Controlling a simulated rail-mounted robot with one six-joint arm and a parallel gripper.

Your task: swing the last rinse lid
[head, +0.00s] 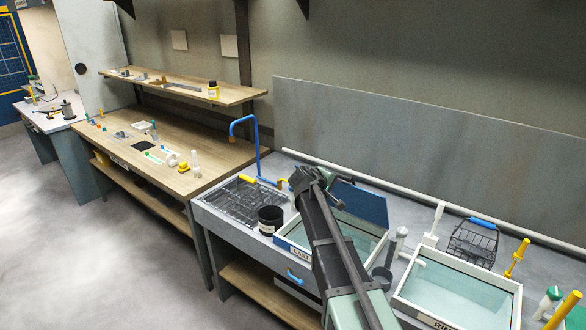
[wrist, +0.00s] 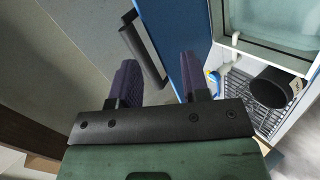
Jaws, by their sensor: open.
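In the head view, a blue lid (head: 358,203) stands raised at the back of the left basin (head: 292,243), whose front label is partly hidden and begins "EAST". My gripper (head: 303,176) is at the lid's upper left corner. In the wrist view, my gripper (wrist: 157,78) is open, with two dark ribbed fingers apart and nothing seen held. The blue lid (wrist: 172,38) passes behind the right finger; I cannot tell whether they touch. A dark bar (wrist: 139,42) shows between and beyond the fingers. The basin labelled "RINSE" (head: 437,322) stands open at the right, holding water.
A white rail (head: 440,203) runs along the wall.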

